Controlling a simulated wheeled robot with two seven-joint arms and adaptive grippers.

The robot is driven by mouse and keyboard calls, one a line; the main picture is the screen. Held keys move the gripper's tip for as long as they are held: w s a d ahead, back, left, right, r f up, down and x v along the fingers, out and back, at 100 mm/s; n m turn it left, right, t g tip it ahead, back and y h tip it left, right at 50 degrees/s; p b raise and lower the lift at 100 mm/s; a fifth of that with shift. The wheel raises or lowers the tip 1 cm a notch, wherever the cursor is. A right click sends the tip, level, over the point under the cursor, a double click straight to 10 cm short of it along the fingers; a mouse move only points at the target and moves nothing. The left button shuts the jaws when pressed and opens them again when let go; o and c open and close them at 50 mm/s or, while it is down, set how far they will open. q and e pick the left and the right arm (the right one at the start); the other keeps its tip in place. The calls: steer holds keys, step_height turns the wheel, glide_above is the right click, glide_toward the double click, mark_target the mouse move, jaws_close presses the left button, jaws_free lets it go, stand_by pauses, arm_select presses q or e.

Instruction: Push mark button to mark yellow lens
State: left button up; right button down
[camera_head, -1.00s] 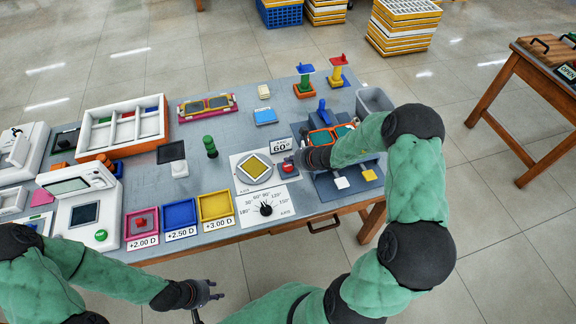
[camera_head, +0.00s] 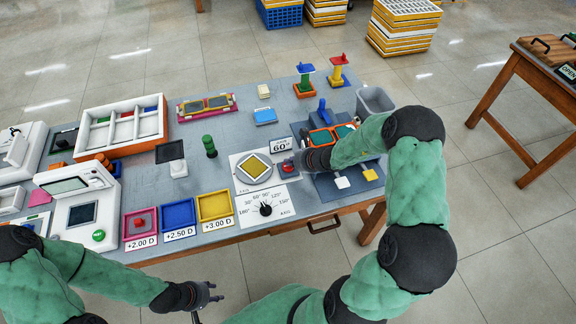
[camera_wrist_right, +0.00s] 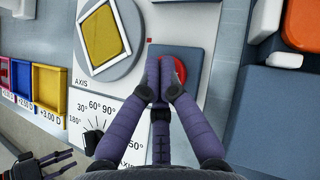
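The mark button is a red round button (camera_wrist_right: 180,71) on a dark blue-grey base, in the right wrist view; in the head view it shows as a small red spot (camera_head: 287,167). My right gripper (camera_wrist_right: 165,66) is shut, its fingertips together over the left part of the red button; whether it is pressed down cannot be told. The yellow lens (camera_wrist_right: 103,36) is a square in a grey round holder on a white axis plate, left of the button. My left gripper (camera_head: 212,292) hangs in front of the table, away from the objects; its finger opening is unclear.
Pink, blue and yellow trays (camera_head: 214,206) stand at the front edge. A dark blue fixture (camera_head: 345,184) is right of the button.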

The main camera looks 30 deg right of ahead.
steer(key=shift+f+b, duration=0.5)
steer(key=shift+f, duration=0.05)
stand_by(0.5)
steer(key=shift+r, duration=0.1)
steer(key=shift+r+p, duration=0.75)
steer(key=shift+r, duration=0.2)
steer(key=shift+r+p, duration=2)
steer(key=shift+r, duration=0.55)
steer(key=shift+f, duration=0.1)
